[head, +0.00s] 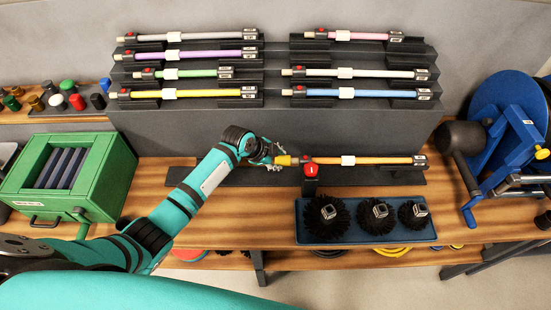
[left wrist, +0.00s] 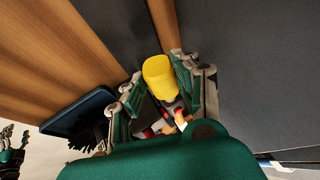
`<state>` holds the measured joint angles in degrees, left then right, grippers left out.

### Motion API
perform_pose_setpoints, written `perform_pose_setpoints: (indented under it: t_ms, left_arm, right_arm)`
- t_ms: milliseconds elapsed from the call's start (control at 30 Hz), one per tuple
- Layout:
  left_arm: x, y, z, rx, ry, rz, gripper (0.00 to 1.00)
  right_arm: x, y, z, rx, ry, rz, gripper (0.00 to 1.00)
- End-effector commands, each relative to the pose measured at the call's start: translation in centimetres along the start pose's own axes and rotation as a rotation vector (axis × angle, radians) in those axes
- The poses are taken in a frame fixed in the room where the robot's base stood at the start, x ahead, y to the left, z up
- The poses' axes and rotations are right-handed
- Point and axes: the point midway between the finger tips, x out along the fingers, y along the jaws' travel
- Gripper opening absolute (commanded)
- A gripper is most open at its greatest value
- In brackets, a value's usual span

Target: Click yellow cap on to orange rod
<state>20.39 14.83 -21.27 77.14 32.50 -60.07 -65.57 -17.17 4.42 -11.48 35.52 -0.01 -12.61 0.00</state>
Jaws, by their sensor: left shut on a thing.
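My left gripper (head: 270,157) is shut on the yellow cap (head: 283,160) in the head view. The cap also shows between its two fingers in the left wrist view (left wrist: 158,76). The orange rod (head: 385,160) lies level on a dark holder, with a white band and a dark right end. Its left end, with a red part (head: 311,170), faces the cap. The cap is in line with this end and very close; I cannot tell whether they touch. What looks like my right gripper (left wrist: 12,150) shows partly at the left wrist view's edge.
A blue tray (head: 432,236) with round black brushes lies in front of the rod. Racked rods (head: 200,93) stand behind. A green box (head: 112,165) is left, a blue reel device (head: 515,130) right. Loose caps (head: 67,87) stand at the far left.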

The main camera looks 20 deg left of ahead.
Motion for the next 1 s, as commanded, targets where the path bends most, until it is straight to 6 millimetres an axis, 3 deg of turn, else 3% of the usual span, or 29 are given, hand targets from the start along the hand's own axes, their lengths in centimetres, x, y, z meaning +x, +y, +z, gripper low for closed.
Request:
perform_pose_setpoints:
  t_ms: [1000]
  left_arm:
    - [0.8, 0.0, -1.6, 0.0, 0.001, 0.001, 0.0]
  right_arm:
    - [0.2, 0.3, 0.1, -0.001, -0.001, 0.004, 0.56]
